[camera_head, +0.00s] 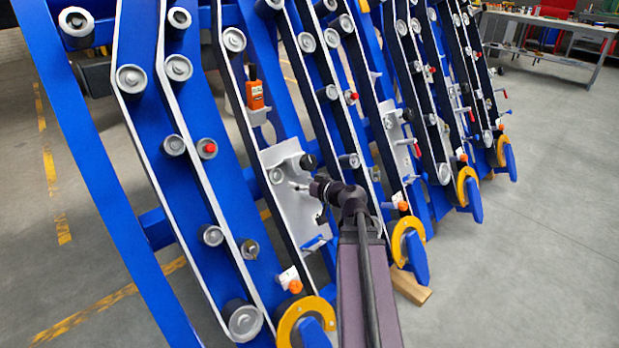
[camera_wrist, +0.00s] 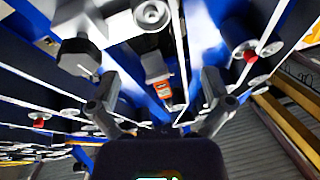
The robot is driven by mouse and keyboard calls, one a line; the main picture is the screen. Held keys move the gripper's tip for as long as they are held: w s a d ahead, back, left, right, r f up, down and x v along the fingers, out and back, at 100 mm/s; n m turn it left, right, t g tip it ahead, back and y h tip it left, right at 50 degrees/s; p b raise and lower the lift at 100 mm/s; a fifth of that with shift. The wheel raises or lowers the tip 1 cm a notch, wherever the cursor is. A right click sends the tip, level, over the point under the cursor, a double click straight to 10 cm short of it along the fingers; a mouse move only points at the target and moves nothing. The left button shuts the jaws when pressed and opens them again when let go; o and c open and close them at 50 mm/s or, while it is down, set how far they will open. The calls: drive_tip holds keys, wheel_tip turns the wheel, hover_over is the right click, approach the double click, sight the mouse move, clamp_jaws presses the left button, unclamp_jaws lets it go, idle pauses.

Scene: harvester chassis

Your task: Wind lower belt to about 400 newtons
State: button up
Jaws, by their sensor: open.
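Several belts run over grey pulleys on the blue frame; I cannot tell which is the lower belt. A silver plate (camera_head: 284,205) with a grey roller (camera_head: 276,175) and black knobs (camera_head: 307,162) sits on the frame mid-picture. My gripper (camera_head: 300,187) is in front of this plate, partly overlapping it; contact cannot be told. In the wrist view my gripper (camera_wrist: 160,88) has its fingers spread with nothing between them. An orange handheld device (camera_head: 256,95) sits in a grey holder above the plate; it also shows in the wrist view (camera_wrist: 164,90). Its reading is not legible.
A yellow ring with a blue part (camera_head: 305,322) and an orange knob (camera_head: 295,286) are at the frame's lower end. A wooden block (camera_head: 411,288) lies on the floor. A workbench (camera_head: 548,35) stands at the back right. The floor at right is clear.

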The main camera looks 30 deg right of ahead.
sight(311, 165)
drive_tip(key=s+d+f+m+t+h+b, duration=0.2)
drive_tip(key=d+t+h+b, duration=0.1)
drive_tip(key=d, duration=0.7)
drive_tip(key=shift+s+f+h+b, duration=0.25)
drive_tip(key=shift+s+h+b, duration=0.2)
drive_tip(key=shift+b, duration=0.5)
drive_tip(key=shift+w+d, duration=0.1)
drive_tip(key=shift+w, duration=0.05)
drive_tip(key=w, duration=1.3)
drive_tip(key=shift+w, duration=0.3)
drive_tip(key=c, duration=0.9)
